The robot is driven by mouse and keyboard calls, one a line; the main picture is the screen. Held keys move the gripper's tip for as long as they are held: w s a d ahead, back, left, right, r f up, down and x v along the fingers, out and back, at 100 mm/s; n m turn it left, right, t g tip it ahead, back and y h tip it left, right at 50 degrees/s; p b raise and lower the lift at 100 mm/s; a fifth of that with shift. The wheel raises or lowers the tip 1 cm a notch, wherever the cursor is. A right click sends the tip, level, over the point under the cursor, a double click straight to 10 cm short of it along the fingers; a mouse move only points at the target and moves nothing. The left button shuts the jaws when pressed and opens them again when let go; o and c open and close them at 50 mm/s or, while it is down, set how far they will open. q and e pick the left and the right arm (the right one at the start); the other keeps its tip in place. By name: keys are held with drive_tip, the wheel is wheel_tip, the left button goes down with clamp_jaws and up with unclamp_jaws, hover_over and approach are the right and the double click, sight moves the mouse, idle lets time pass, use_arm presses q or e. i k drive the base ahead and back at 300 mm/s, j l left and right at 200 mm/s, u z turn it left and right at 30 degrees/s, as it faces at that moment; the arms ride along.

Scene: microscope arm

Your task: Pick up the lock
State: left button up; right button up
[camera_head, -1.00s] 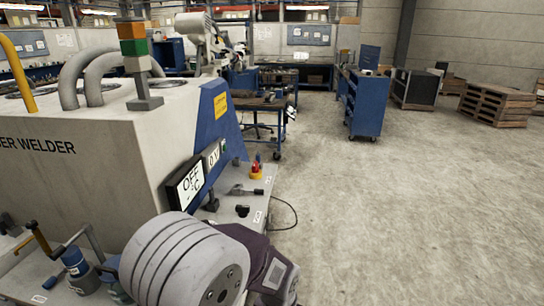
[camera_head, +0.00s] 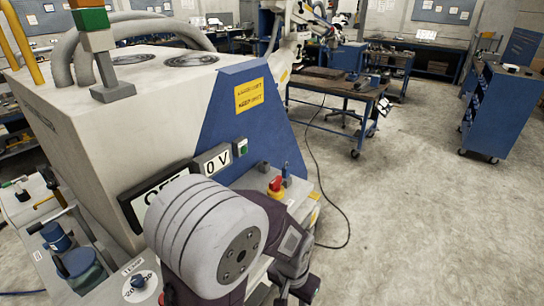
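I cannot make out a lock for certain in the head view. A light worktop (camera_head: 298,190) runs along the front of the laser welder (camera_head: 110,130). On it stands a red knob on a yellow base (camera_head: 275,187), with a small blue item (camera_head: 286,172) just behind it. My own arm, with a large pale grey joint and a dark link, covers much of the worktop and part of the welder's display. Anything lying behind the arm is hidden.
Blue and green bottle-like items (camera_head: 80,265) stand on the worktop at the lower left. A black cable (camera_head: 325,200) trails on the floor. A blue bench (camera_head: 340,100) and a blue cabinet (camera_head: 505,110) stand farther back. The floor at right is clear.

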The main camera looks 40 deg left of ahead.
sight(287, 169)
drive_tip(key=i+u, duration=0.3)
drive_tip(key=u, duration=0.15)
drive_tip(key=i+l+u, duration=0.1)
drive_tip(key=i+u, duration=0.2)
drive_tip(key=u, duration=0.15)
drive_tip(key=i+l+u, duration=0.2)
drive_tip(key=u, duration=0.25)
drive_tip(key=i+l+u, duration=0.3)
drive_tip(key=u, duration=0.15)
drive_tip(key=i+l+u, duration=0.15)
drive_tip(key=l+u, duration=0.2)
drive_tip(key=u, duration=0.15)
drive_tip(key=i+l+u, duration=0.1)
drive_tip(key=l+u, duration=0.8)
